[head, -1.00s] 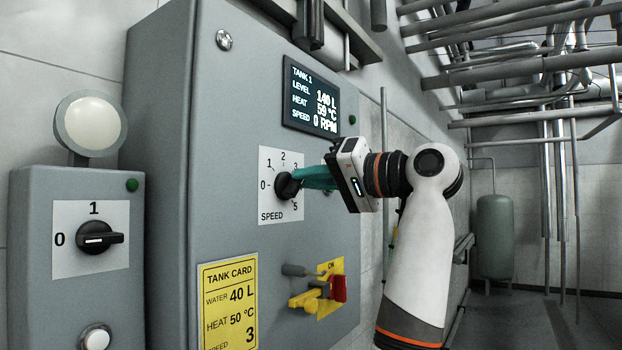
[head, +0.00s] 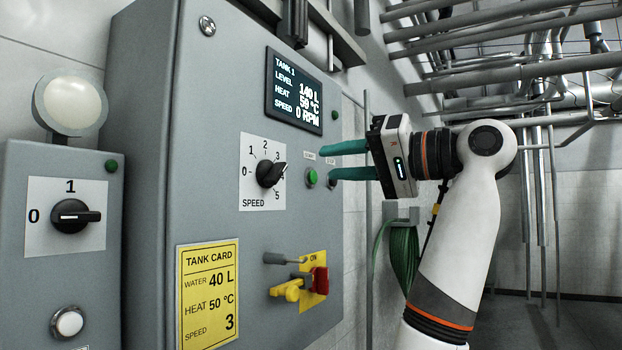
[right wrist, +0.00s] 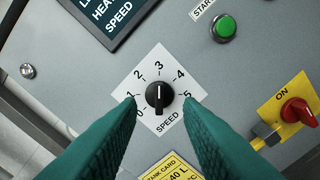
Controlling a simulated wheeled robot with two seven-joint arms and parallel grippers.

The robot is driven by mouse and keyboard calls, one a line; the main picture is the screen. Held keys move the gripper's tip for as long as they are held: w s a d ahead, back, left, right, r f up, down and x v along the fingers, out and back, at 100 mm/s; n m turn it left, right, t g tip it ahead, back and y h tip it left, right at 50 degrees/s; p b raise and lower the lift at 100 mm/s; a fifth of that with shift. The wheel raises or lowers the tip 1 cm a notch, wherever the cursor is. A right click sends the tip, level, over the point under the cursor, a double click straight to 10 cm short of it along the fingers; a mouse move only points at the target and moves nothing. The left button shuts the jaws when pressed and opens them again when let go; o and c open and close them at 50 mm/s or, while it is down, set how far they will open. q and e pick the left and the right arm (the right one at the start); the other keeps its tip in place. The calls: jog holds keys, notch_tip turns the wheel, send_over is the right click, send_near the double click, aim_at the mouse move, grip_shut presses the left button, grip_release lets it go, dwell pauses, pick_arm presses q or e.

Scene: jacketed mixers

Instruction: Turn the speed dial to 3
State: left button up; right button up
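The speed dial (head: 269,174) is a black knob on a white plate marked 0 to 5, on the grey cabinet front. In the right wrist view the dial (right wrist: 158,97) has its white pointer line straight at 3. My right gripper (head: 331,162) is open, with its two teal fingers apart. It stands off the panel, to the right of the dial in the head view, and does not touch it. In the right wrist view the dial shows between the fingertips (right wrist: 158,103). The display (head: 294,91) reads SPEED 0 RPM. My left gripper is not in view.
A green start button (head: 312,177) is right of the dial. Below are a red-and-yellow ON switch (head: 318,281) and a yellow tank card (head: 208,293) reading speed 3. A smaller box with a 0/1 switch (head: 75,216) stands at left.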

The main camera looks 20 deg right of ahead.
jog(key=shift+b+v, duration=0.35)
jog(key=shift+v, duration=1.35)
